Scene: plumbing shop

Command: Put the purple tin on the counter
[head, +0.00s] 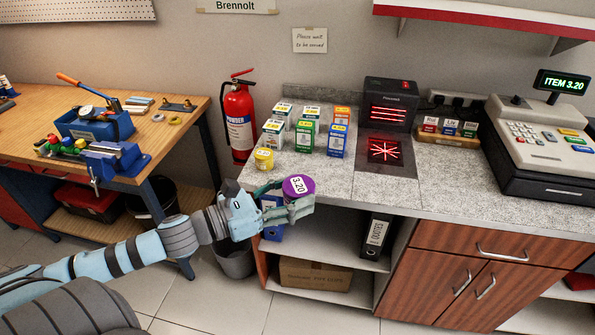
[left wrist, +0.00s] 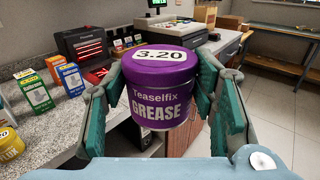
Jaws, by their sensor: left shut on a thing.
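The purple tin (head: 299,187) has a white 3.20 label on its lid. In the left wrist view the purple tin (left wrist: 160,90) reads "Teaselfix GREASE" and stands upright between my fingers. My left gripper (head: 290,203) is shut on it and holds it at the counter's front left edge, seemingly just in front of the edge. The left gripper's green finger pads (left wrist: 160,105) press on both sides of the tin. The grey speckled counter (head: 345,188) has bare space right of the tin. My right gripper is not in view.
A yellow tin (head: 264,159) and several small boxes (head: 306,135) stand at the counter's back left. A scanner (head: 388,104) with a red-lit plate (head: 385,152) is at the middle, and a cash register (head: 545,145) at the right. A fire extinguisher (head: 239,115) stands left of the counter.

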